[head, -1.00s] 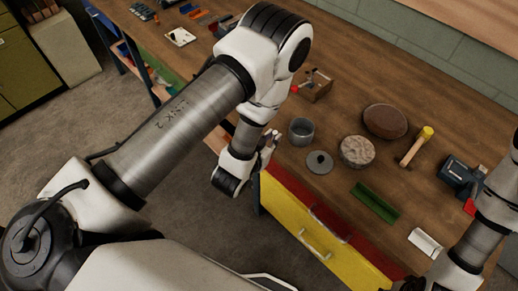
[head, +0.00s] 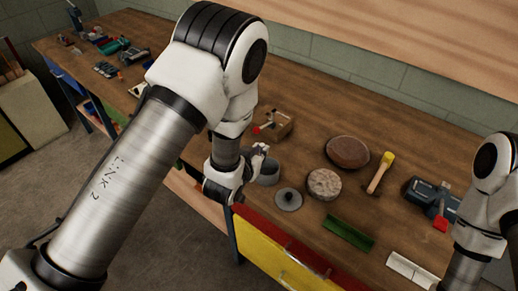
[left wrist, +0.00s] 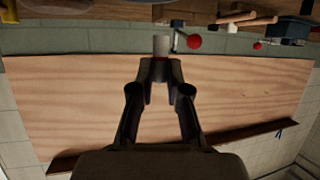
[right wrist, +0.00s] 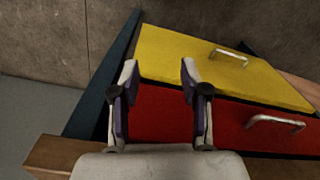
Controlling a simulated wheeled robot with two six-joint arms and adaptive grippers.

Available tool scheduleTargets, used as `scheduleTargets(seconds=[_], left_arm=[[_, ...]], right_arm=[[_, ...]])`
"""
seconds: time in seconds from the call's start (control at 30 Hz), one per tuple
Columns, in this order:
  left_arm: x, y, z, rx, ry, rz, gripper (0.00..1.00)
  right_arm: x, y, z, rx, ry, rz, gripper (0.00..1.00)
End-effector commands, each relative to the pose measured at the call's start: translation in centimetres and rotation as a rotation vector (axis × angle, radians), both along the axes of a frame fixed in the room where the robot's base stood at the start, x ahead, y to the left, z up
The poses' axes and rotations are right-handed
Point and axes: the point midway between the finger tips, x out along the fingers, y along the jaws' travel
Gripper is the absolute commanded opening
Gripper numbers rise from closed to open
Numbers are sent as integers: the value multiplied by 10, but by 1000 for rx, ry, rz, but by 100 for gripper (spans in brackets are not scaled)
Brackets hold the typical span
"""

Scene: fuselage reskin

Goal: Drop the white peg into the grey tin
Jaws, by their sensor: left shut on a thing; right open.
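The grey tin (head: 268,176) stands open on the workbench, partly hidden behind my left gripper and wrist. My left gripper (head: 262,149) is at the tin's upper left edge in the head view; its height above the rim is hard to judge. In the left wrist view my left gripper (left wrist: 160,82) is shut on a pale, light grey-white peg (left wrist: 162,45), which sticks out beyond the fingertips. The peg is too small to make out in the head view. My right gripper (right wrist: 158,75) is open and empty in the right wrist view, in front of the drawers.
A round grey lid (head: 288,200) lies beside the tin. A wooden box (head: 275,124) with a red knob stands behind it. Yellow (right wrist: 200,62) and red drawers (right wrist: 225,122) are below.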

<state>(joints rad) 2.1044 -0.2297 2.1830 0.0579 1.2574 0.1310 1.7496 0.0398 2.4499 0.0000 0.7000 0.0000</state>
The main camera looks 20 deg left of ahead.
Motion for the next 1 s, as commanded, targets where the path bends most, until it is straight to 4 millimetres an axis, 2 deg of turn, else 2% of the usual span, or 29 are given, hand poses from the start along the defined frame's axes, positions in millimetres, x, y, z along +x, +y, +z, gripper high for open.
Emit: scheduleTargets(seconds=[0.23,0.27,0.33,0.67,0.77,1.0], left_arm=[[0,0,-2,0,-1,0,0],[0,0,-2,0,-1,0,19],[0,0,-2,0,-1,0,44],[-2,0,-1,0,0,0,45],[-13,1,3,1,1,0,45],[-57,5,21,2,2,-1,45]], right_arm=[[0,0,-1,0,0,0,46],[0,0,-1,0,0,0,46],[0,0,-1,0,0,0,46],[0,0,-1,0,0,-1,46],[0,0,-1,0,0,0,46],[0,0,-1,0,0,0,46]])
